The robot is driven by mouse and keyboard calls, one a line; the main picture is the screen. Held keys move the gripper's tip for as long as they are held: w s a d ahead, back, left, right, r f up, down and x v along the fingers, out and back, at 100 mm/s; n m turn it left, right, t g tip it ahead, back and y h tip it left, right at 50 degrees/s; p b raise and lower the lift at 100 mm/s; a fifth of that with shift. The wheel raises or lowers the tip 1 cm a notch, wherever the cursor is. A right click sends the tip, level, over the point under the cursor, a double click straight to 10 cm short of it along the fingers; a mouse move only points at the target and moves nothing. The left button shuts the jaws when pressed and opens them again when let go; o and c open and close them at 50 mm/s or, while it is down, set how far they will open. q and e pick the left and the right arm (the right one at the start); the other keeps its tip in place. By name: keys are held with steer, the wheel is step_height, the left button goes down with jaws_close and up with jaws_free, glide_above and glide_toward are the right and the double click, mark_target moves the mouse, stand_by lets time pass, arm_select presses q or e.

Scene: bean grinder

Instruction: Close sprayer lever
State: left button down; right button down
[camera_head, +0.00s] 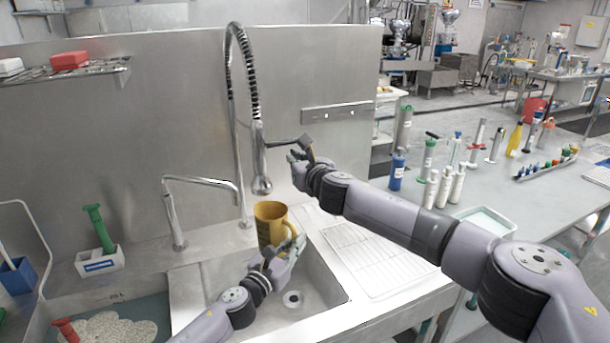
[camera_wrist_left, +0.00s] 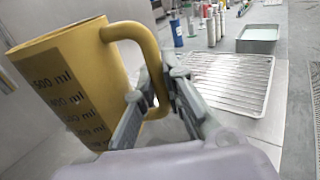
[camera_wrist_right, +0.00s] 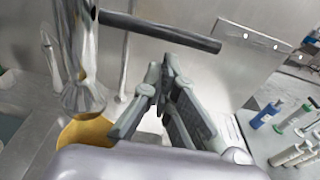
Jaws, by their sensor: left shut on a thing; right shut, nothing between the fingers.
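The sprayer (camera_head: 261,178) hangs from a coiled hose (camera_head: 240,60) over the sink, with its metal head pointing down. Its dark lever (camera_wrist_right: 160,30) sticks out sideways to the right; it also shows in the head view (camera_head: 283,142). My right gripper (camera_head: 297,157) is shut and empty, just below and beside the lever's outer part. In the right wrist view its fingers (camera_wrist_right: 165,95) are below the lever. My left gripper (camera_head: 290,248) is shut on the handle of a yellow measuring jug (camera_head: 270,222), which is upright beneath the sprayer; it also shows in the left wrist view (camera_wrist_left: 70,80).
A bent tap (camera_head: 200,183) stands left of the sprayer. The sink drain (camera_head: 292,299) lies below the jug. A ribbed drainboard (camera_head: 375,260) is to the right. Bottles, such as a blue one (camera_head: 397,172), stand on the table farther right.

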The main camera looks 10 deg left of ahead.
arm_select(q)
steer(key=shift+w+a, duration=0.1)
steer(key=shift+w, duration=0.05)
arm_select(e)
steer(key=f+v, duration=0.2)
steer(key=v, duration=0.7)
steer(key=shift+s+d, duration=0.15)
steer(key=shift+s, duration=0.05)
arm_select(q)
steer(key=shift+s, duration=0.2)
arm_select(e)
steer(key=shift+f, duration=0.1)
arm_select(q)
steer(key=s+d+p, duration=0.2)
steer(key=s, duration=0.5)
steer(key=shift+s+d, duration=0.2)
steer(key=shift+d, duration=0.15)
arm_select(e)
steer(key=shift+r, duration=0.95)
